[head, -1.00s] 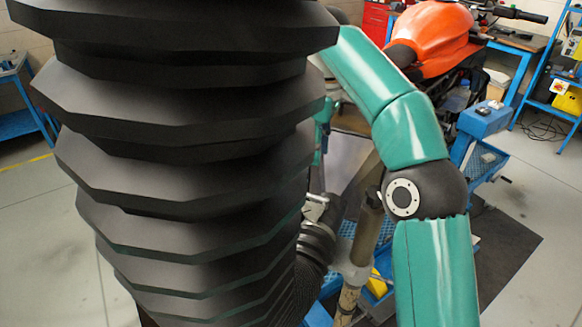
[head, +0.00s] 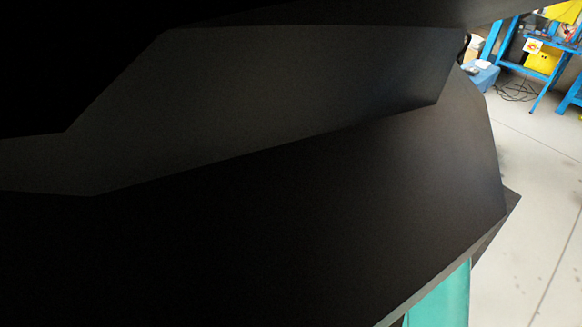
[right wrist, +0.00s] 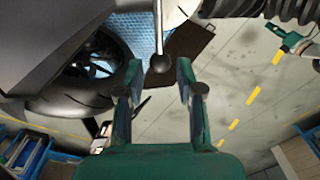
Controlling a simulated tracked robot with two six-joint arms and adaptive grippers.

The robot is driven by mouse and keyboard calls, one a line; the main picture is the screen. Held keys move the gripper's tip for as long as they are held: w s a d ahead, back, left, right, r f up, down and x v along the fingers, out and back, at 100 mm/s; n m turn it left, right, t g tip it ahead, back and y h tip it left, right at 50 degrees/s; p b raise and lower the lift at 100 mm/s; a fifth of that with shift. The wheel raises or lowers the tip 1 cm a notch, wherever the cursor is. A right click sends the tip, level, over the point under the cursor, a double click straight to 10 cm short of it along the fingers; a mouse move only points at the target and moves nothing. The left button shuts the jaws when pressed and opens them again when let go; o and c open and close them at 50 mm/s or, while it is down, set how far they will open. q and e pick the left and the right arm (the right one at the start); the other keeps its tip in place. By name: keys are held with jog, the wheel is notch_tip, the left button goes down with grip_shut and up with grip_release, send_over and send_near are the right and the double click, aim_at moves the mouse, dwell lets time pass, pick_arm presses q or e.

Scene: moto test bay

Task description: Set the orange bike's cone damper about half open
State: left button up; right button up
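In the right wrist view my right gripper (right wrist: 159,77) is open. A black ball knob (right wrist: 159,64) on the end of a thin metal rod (right wrist: 158,25) shows in the gap between its fingertips. I see no finger closed on the knob; depth and contact are hard to tell. The rod runs up out of the frame, so what it is fixed to is hidden. I cannot make out the cone or its damper plate for certain. My left gripper is not identifiable in either view.
A black motorcycle wheel (right wrist: 85,80) lies left of the right gripper. A ribbed black hose (right wrist: 285,10) crosses the top right. Bare grey floor with yellow marks (right wrist: 235,123) is at the right. A blue shelf (head: 535,50) stands at the far right of the head view.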

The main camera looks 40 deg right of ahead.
aim_at(290, 168)
notch_tip(290, 168, down, 7)
jog(key=shift+b, duration=0.35)
grip_shut()
